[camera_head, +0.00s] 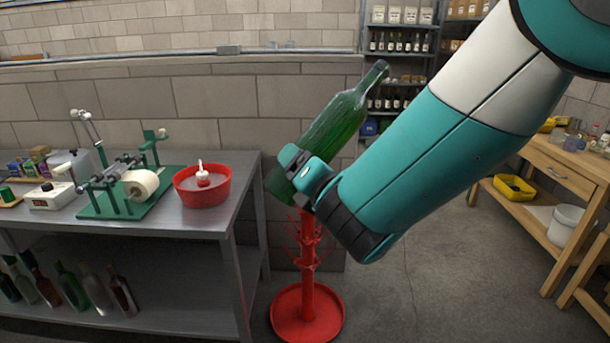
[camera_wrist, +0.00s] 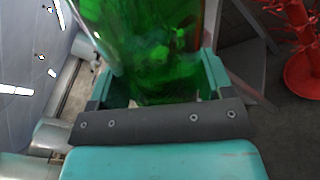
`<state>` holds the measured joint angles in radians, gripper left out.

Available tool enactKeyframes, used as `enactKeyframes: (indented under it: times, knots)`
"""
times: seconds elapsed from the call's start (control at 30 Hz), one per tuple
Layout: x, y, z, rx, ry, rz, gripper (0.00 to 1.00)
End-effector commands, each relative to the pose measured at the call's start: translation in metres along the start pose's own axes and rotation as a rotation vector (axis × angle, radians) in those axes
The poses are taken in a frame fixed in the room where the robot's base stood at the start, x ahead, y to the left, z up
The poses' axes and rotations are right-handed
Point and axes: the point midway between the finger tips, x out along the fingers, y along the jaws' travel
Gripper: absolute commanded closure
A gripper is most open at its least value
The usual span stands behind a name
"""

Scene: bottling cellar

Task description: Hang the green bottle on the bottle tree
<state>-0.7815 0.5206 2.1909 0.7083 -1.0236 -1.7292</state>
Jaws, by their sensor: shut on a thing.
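The green bottle (camera_head: 337,124) is held in my gripper (camera_head: 305,172), which is shut around its lower body. The bottle is tilted, with its neck pointing up and to the right and its base at the lower left. It also fills the upper middle of the wrist view (camera_wrist: 150,45), between the two fingers of my gripper (camera_wrist: 157,92). The red bottle tree (camera_head: 308,262) stands on the floor on a round base. My gripper covers its top in the head view. In the wrist view part of the bottle tree (camera_wrist: 301,40) shows at the right edge, apart from the bottle.
A metal table (camera_head: 150,218) at the left carries a red bowl (camera_head: 203,186) and a green-based machine (camera_head: 125,195). Several bottles (camera_head: 70,287) lean on its lower shelf. A wooden bench (camera_head: 566,172) stands at the right. The floor between is clear.

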Motion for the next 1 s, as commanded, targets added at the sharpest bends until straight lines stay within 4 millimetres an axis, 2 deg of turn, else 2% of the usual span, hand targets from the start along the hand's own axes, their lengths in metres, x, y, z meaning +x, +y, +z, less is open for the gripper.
enactKeyframes:
  times: [0.1, 0.4, 0.7, 0.87, 1.0]
  knots:
    - [0.0002, -0.0017, -0.0013, 0.18, -0.005, 0.006, 0.59]
    - [0.0003, -0.0023, -0.0016, 0.563, -0.005, 0.006, 0.59]
    - [0.0001, -0.0022, -0.002, 0.914, -0.003, 0.007, 0.59]
    - [0.0, -0.0022, -0.0021, 1.049, -0.002, 0.007, 0.59]
    - [0.0001, -0.003, -0.0026, 1.236, -0.002, 0.008, 0.59]
